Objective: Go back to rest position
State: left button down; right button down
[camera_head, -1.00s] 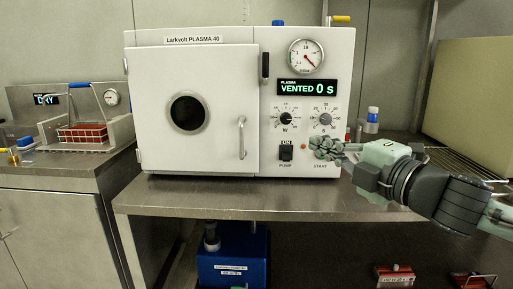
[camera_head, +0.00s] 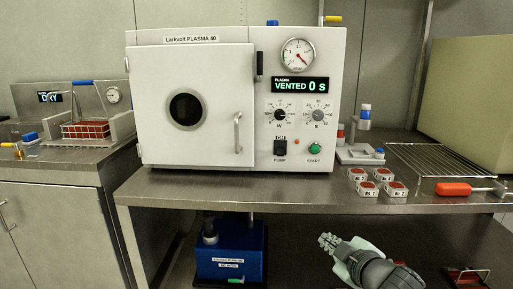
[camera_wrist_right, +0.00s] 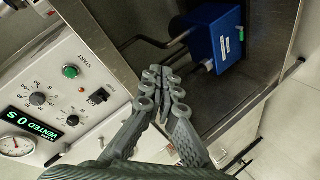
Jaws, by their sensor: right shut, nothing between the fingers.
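The plasma cleaner (camera_head: 220,100) stands on the steel bench with its door closed. Its display reads VENTED 0 s. The green START button (camera_head: 315,148) shows uncovered at its lower right; it also shows in the right wrist view (camera_wrist_right: 71,71). My right gripper (camera_head: 328,241) is below the bench top's front edge at the lower right, in front of the space under the bench. In the right wrist view my right gripper (camera_wrist_right: 163,76) has its fingertips together and holds nothing. My left gripper is not in view.
Several small labelled boxes with red tops (camera_head: 367,188), a wire rack (camera_head: 440,165) and a red-handled tool (camera_head: 455,188) lie on the bench at right. A blue pump (camera_head: 230,257) stands underneath. A side counter (camera_head: 60,170) is at left.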

jog(key=s+d+f+m+g+h, duration=0.15)
jog(key=s+f, duration=0.25)
jog(key=f, duration=0.4)
jog(key=s+d+f+m+g+h, duration=0.1)
jog(key=s+d+f+m+g, duration=0.15)
jog(key=s+f, duration=0.35)
jog(key=s+d+f+m+g+h, duration=0.1)
jog(key=s+d+f+m+g, duration=0.15)
jog(key=f, duration=0.65)
jog(key=s+d+f+m+g, duration=0.1)
jog(key=s+f+m+g, duration=0.1)
jog(key=s+f, duration=0.4)
jog(key=s+d+f+m+g, duration=0.1)
jog(key=s+f, duration=0.5)
jog(key=s, duration=0.6)
jog(key=shift+d+m+g, duration=0.35)
jog(key=shift+d+g, duration=0.1)
jog(key=shift+d, duration=0.2)
jog(key=shift+w+h, duration=0.15)
jog(key=shift+h, duration=0.1)
